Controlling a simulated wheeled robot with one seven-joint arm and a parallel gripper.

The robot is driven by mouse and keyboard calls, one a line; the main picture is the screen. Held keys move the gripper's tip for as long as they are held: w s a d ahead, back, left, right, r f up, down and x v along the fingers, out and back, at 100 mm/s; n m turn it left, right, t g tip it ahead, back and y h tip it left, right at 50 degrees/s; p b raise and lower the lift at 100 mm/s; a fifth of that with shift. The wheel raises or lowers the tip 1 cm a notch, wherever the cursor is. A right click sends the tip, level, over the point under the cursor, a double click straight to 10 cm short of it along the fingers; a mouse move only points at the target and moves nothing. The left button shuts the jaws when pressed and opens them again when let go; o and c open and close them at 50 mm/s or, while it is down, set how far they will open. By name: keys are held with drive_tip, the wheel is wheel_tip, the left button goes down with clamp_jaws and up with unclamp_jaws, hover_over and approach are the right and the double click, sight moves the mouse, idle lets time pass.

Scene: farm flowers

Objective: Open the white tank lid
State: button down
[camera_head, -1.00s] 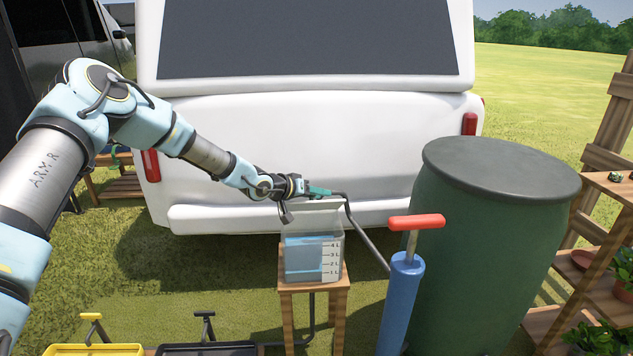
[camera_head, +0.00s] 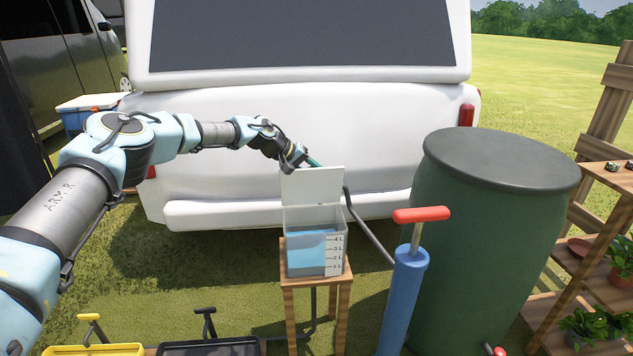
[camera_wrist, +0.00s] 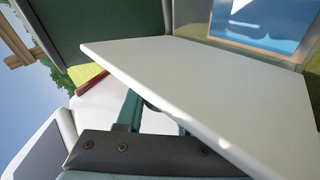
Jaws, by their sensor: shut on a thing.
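The clear tank (camera_head: 304,258) holds blue water and has litre marks. Its white lid (camera_head: 312,186) stands about upright along the tank's rear edge, so the top is open. My gripper (camera_head: 308,162) is at the lid's upper edge, with its green fingertips partly hidden behind it. In the wrist view the lid is a large pale panel (camera_wrist: 215,85) across the middle, and my gripper (camera_wrist: 155,110) is shut on its edge. The lid covers part of the fingers, so the exact contact is hidden. Blue water shows beyond the lid at the top right.
The tank stands on a small wooden stool (camera_head: 288,300). A blue pump (camera_head: 403,300) with a red handle and a green barrel (camera_head: 490,250) stand to its right. A white vehicle (camera_head: 300,130) is close behind. Yellow (camera_head: 95,349) and black (camera_head: 208,348) trays lie in front at left.

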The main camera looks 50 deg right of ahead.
drive_tip(key=shift+w+d, duration=0.2)
idle(0.5)
drive_tip(key=c, duration=0.5)
unclamp_jaws()
drive_tip(key=shift+c, duration=0.2)
drive_tip(key=b+v, duration=0.1)
drive_tip(key=v, duration=0.9)
drive_tip(key=shift+w+r, duration=0.25)
drive_tip(key=shift+r, duration=0.05)
drive_tip(key=shift+a+r, duration=0.1)
drive_tip(key=shift+a, duration=0.05)
